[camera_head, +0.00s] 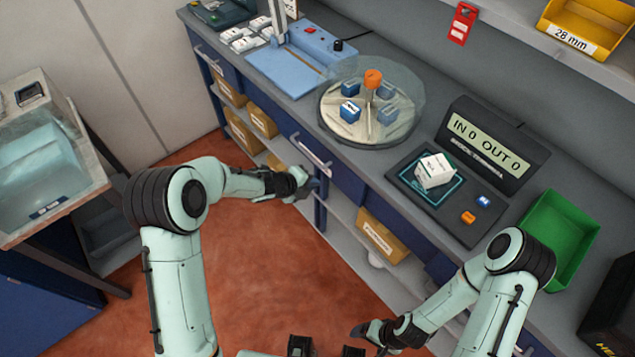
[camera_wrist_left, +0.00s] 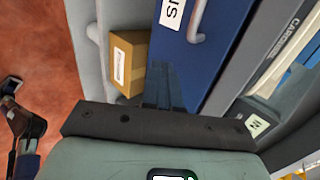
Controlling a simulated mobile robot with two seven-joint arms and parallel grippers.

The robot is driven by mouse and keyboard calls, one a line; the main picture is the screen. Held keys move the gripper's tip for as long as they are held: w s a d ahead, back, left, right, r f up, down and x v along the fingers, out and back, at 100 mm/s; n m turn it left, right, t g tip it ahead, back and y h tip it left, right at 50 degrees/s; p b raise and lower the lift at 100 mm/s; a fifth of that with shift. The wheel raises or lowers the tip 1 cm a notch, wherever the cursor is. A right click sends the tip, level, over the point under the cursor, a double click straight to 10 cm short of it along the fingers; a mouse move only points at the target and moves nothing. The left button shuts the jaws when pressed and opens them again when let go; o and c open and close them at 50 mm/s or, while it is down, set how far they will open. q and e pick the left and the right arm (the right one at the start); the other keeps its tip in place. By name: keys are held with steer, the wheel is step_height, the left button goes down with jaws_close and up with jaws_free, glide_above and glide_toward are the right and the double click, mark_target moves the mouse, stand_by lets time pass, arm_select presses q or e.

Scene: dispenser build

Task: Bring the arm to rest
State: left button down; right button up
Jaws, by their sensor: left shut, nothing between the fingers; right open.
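My left arm comes in from the left in the head view, and its gripper (camera_head: 308,186) is beside the blue drawer fronts of the bench, below the counter edge. In the left wrist view the left gripper's fingers (camera_wrist_left: 163,85) are together with nothing between them, in front of a blue drawer (camera_wrist_left: 212,50) with a grey handle. My right arm is at the lower right of the head view, and its gripper (camera_head: 362,332) is low in front of the bench. Its fingers are small and partly hidden there.
The grey counter holds a blue device (camera_head: 300,58), a round carousel (camera_head: 370,105) with blue boxes, a terminal (camera_head: 490,145) reading IN 0 OUT 0, a white box (camera_head: 434,172) on a pad, and a green bin (camera_head: 560,235). Cardboard boxes (camera_head: 382,236) sit on shelves below. The red floor is open.

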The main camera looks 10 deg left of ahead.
arm_select(q)
steer(key=v, duration=0.5)
steer(key=shift+s+r+p, duration=0.1)
steer(key=shift+r+p, duration=0.1)
steer(key=shift+p, duration=0.1)
steer(key=s+f+n+g+y, duration=0.1)
steer(key=s+f+n+g, duration=0.2)
steer(key=s+f+n, duration=1.2)
steer(key=s+f+n+g, duration=0.2)
steer(key=s+f+n, duration=0.2)
steer(key=s+n, duration=0.3)
steer(key=s+f+n+g+y, duration=0.1)
steer(key=s+f+n+g, duration=0.2)
steer(key=s+n, duration=0.5)
steer(key=shift+s+d+f, duration=0.3)
steer(key=shift+s+f, duration=0.6)
steer(key=shift+s, duration=0.3)
